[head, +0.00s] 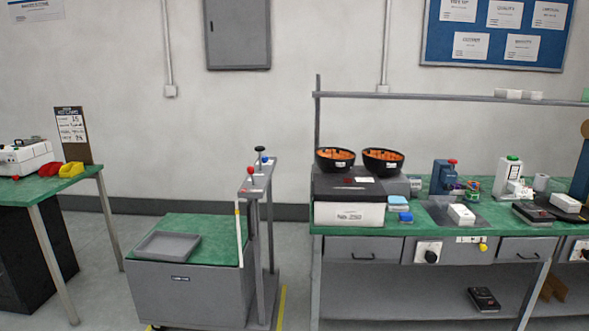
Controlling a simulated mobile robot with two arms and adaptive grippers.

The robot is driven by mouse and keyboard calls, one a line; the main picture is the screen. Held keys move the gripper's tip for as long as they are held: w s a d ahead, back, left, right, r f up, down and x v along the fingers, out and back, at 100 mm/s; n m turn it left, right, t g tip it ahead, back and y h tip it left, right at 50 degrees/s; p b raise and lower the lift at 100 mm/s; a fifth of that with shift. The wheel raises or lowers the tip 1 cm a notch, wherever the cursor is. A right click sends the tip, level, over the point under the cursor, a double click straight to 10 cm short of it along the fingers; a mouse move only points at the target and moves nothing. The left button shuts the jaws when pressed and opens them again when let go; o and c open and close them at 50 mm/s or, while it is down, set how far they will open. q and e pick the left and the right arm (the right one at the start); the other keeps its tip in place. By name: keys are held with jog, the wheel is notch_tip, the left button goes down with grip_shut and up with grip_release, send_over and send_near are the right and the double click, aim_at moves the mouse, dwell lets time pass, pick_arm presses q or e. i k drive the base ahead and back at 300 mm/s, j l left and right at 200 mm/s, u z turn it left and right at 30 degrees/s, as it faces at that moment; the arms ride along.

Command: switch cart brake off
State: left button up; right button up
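The grey cart (190,300) stands on the floor left of the middle, with a green top and a small label on its front. An upright handle frame (270,235) rises at its right end. On top of the frame are a red knob (250,169), a blue knob (265,160) and a black ball knob (260,149) on a stalk. A thin white rod (239,235) with a yellow band stands at the frame's left side. I cannot tell which of these is the brake or how it is set. Neither of my grippers is in view.
A grey tray (168,246) lies on the cart top. A green-topped workbench (430,232) with bowls and devices stands close on the right. Another green table (50,184) stands at left. Yellow floor tape (281,307) runs beside the cart.

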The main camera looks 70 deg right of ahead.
aim_at(250, 171)
jog(key=k+z, duration=0.1)
jog(key=z, duration=1.75)
